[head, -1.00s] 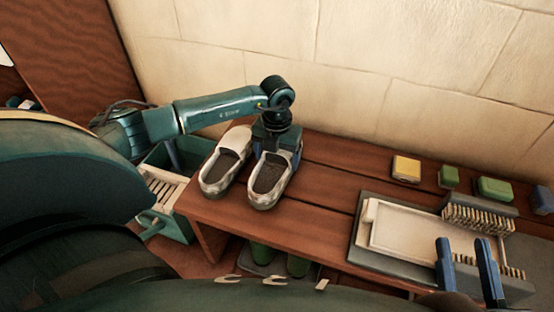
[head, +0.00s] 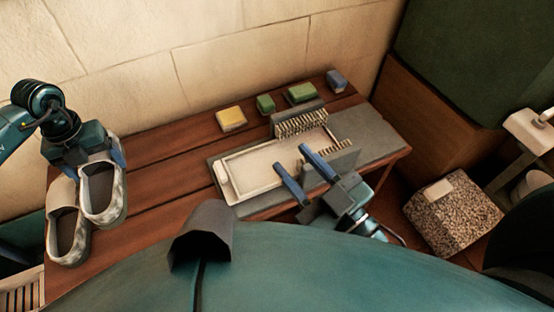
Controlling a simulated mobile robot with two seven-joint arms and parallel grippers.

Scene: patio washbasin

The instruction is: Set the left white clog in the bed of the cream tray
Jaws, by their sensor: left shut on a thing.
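Two white clogs with dark insides are at the left end of the wooden bench. My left gripper (head: 92,156) is shut on the right-hand white clog (head: 117,205), at its upper end. That clog seems to be held above the bench, partly over the other white clog (head: 53,235), which rests at the bench's left end. The jaw tips are hidden. The cream tray (head: 262,164) lies on a grey board in the middle of the picture, its bed empty. My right gripper (head: 290,158) is open and empty, its two blue fingers over the tray's near right part.
Bristle brushes (head: 302,123) stand behind and right of the tray's bed. The planks between clogs and tray are clear. A speckled block (head: 452,215) stands at right.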

